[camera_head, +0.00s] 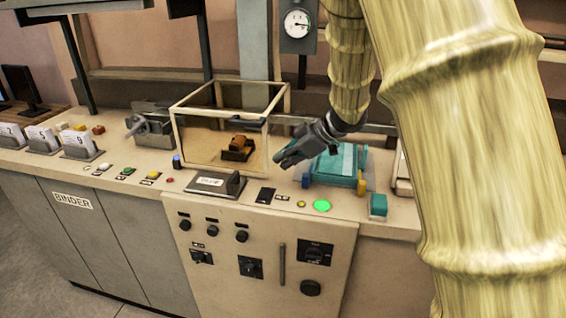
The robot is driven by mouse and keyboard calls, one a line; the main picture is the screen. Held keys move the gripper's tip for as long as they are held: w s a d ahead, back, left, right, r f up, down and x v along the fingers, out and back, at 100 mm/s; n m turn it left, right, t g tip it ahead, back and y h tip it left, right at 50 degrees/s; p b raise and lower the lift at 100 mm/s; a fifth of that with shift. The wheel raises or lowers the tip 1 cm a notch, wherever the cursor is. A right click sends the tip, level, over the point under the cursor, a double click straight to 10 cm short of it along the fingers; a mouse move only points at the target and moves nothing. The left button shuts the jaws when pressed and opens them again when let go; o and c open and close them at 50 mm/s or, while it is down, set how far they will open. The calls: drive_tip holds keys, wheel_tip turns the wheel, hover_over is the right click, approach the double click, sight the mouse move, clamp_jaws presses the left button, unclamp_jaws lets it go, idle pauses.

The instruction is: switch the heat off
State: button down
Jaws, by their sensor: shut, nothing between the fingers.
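My gripper (284,159) is shut and empty. It is above the counter, in front of the glass case and left of a teal device. No legible label in the head view marks a heat control. On the cream cabinet front are small black knobs (241,236), a dark rotary switch (250,267), another rotary switch (317,253), a round black knob (310,288) and a vertical handle (282,265). A green disc (322,205), which looks lit, is on the counter edge above them. My gripper is above and apart from all of these.
A framed glass case (183,126) with a small brown object stands behind. The teal device (335,166) sits close right of my gripper. A dial gauge (297,24) is on the back wall. Numbered stands (81,143) and a grey BINDER cabinet (92,237) are at left.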

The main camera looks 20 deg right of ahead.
drive_tip(key=p, duration=0.2)
hover_over(268, 192)
wheel_tip(268, 192, down, 7)
drive_tip(key=shift+r, duration=0.2)
drive_tip(key=shift+s+f, duration=0.1)
drive_tip(key=shift+f, duration=1.2)
drive_tip(key=shift+w+d+p, duration=0.15)
drive_tip(key=shift+w+p, duration=0.05)
drive_tip(key=shift+p, duration=0.35)
drive_tip(key=shift+f, duration=0.2)
